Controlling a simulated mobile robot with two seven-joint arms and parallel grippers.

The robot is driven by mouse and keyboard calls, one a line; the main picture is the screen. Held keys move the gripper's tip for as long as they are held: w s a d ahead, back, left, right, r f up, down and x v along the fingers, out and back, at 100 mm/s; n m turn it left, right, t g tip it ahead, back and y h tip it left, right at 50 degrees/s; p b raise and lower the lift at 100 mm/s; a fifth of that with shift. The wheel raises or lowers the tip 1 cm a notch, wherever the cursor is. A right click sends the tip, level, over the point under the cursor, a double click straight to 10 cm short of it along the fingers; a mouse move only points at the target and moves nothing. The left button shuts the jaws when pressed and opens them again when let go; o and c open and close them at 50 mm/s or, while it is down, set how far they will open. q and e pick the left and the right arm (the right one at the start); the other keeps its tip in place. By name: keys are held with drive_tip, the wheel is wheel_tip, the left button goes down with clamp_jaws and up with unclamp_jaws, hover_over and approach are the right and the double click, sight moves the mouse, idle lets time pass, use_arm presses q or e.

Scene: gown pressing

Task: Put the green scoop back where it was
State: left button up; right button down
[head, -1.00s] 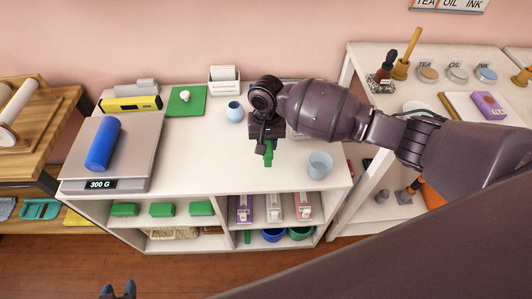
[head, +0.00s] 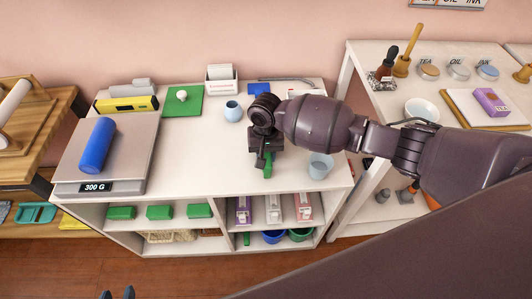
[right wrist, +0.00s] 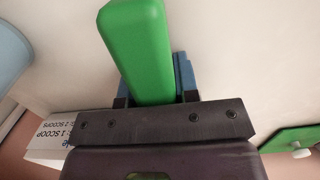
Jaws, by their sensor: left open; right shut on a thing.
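The green scoop (head: 267,166) is in my right gripper (head: 266,153), over the white counter (head: 200,160) in the head view. In the right wrist view, its green handle (right wrist: 135,50) stands between the blue-padded fingers (right wrist: 155,85). The scoop's far end is hidden, and I cannot tell whether it touches the counter. The pale blue cup (head: 320,165) stands just right of the scoop.
A scale (head: 112,165) bearing a blue roll (head: 98,145) stands at left. A green mat (head: 190,106), small blue jug (head: 233,111) and card box (head: 221,84) are at the back. Shelves below hold green blocks (head: 159,212) and bowls (head: 274,237). The counter's middle is clear.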

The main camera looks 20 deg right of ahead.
use_arm(q)
drive_tip(key=shift+s+f, duration=0.1)
drive_tip(key=shift+f, duration=0.05)
use_arm(e)
drive_tip(key=shift+s+f, duration=0.1)
drive_tip(key=shift+f, duration=0.25)
